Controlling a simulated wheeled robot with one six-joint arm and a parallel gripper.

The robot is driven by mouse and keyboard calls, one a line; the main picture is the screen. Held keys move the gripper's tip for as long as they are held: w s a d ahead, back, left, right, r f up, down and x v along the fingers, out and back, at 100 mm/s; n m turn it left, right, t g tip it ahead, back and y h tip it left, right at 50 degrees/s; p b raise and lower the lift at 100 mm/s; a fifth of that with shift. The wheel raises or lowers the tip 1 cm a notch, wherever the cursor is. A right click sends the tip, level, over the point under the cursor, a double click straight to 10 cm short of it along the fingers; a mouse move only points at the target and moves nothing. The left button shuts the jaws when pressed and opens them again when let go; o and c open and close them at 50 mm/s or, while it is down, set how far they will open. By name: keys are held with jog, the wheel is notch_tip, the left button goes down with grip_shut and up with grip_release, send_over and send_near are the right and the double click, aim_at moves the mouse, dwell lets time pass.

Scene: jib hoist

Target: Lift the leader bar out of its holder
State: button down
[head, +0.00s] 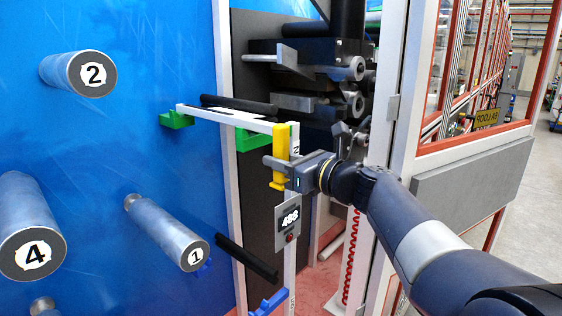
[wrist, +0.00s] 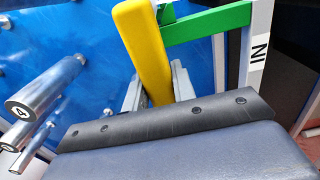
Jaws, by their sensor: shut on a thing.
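My gripper (head: 280,167) is shut on an upright yellow handle (head: 281,148). In the wrist view, the yellow handle (wrist: 146,50) leans between my two grey fingers. A long white bar (head: 225,116) runs from the blue wall to the top of a white post (head: 292,220). Green brackets sit below it, one at the wall (head: 176,120) and one near the post (head: 253,139). A black bar (head: 240,104) lies along the white bar's far side. I cannot tell which bar is the leader bar, or how the handle joins it.
Metal pegs numbered 2 (head: 80,73), 4 (head: 30,225) and 1 (head: 168,232) stick out from the blue wall at left. A white door frame (head: 398,110) stands close at right, beside my arm.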

aim_at(286, 132)
jog(key=shift+r+p, duration=2.45)
jog(key=shift+r, duration=0.75)
jog(key=shift+f, duration=0.1)
jog(key=shift+a, duration=0.1)
